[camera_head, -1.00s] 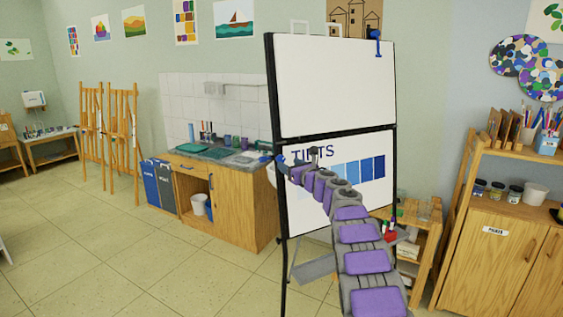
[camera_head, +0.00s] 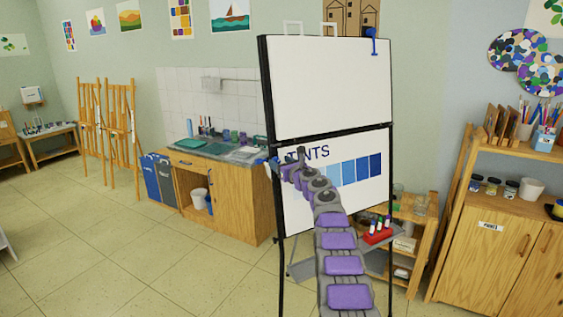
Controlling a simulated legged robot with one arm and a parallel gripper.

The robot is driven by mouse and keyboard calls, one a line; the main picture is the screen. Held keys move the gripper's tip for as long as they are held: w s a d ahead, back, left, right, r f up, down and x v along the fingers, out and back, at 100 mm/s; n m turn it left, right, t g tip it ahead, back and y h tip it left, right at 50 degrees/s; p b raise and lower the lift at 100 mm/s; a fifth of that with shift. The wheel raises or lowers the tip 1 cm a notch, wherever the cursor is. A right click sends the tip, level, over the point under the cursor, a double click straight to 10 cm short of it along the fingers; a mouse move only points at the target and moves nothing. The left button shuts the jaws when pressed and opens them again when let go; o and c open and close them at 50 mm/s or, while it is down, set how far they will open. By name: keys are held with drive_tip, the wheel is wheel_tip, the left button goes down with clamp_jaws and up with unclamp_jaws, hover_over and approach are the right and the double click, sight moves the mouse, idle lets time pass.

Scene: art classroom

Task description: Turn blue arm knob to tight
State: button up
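A flip-chart stand holds a blank white upper board (camera_head: 325,88) and a lower sheet (camera_head: 345,200) with "TINTS" and blue squares. A small blue knob (camera_head: 262,161) shows at the stand's left edge, around the gap between the boards. Another blue round piece (camera_head: 371,33) with a thin blue arm hanging down sits at the upper right corner. My purple and grey arm reaches up across the lower sheet. My gripper (camera_head: 278,161) is at the left edge, close beside or at the left knob. Its fingers are too small to tell contact or opening. The knob's setting cannot be read.
A tray with red-capped markers (camera_head: 377,232) is right of my arm. A wooden shelf (camera_head: 425,225) and a cabinet (camera_head: 490,250) stand at right. A sink counter (camera_head: 230,205) is behind at left. The tiled floor (camera_head: 110,260) at left is clear.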

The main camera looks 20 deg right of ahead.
drive_tip(key=shift+a+r, duration=0.15)
drive_tip(key=shift+a, duration=0.9)
drive_tip(key=shift+c, duration=0.7)
drive_tip(key=shift+d, duration=0.65)
drive_tip(key=c, duration=0.6)
drive_tip(key=shift+c, duration=0.8)
drive_tip(key=shift+a, duration=0.25)
drive_tip(key=shift+c, duration=0.7)
